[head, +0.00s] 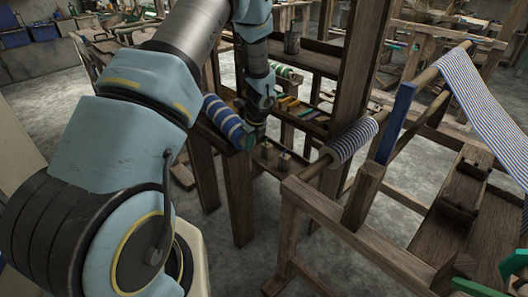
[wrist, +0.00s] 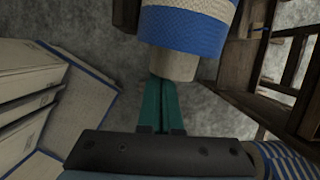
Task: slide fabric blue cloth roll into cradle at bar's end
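A fat blue cloth roll with pale bands (head: 222,120) lies at a slant on a dark wooden bench in the head view. My gripper (head: 246,140) is low beside its right end. In the wrist view, a blue and cream roll (wrist: 188,25) with a plain core end (wrist: 168,64) fills the top. My gripper's two teal fingers (wrist: 166,90) lie side by side, with no clear gap. Their tips meet the core end in the picture; contact cannot be told. A wooden bar (head: 322,163) carries a finely striped roll (head: 352,140). The cradle cannot be made out clearly.
The loom's wooden frame (head: 340,222) and a tall post (head: 352,70) stand right of my arm. A blue upright board (head: 396,122) is beside the bar. Striped cloth (head: 482,88) hangs at the right. Pale panels (wrist: 75,95) lie left in the wrist view.

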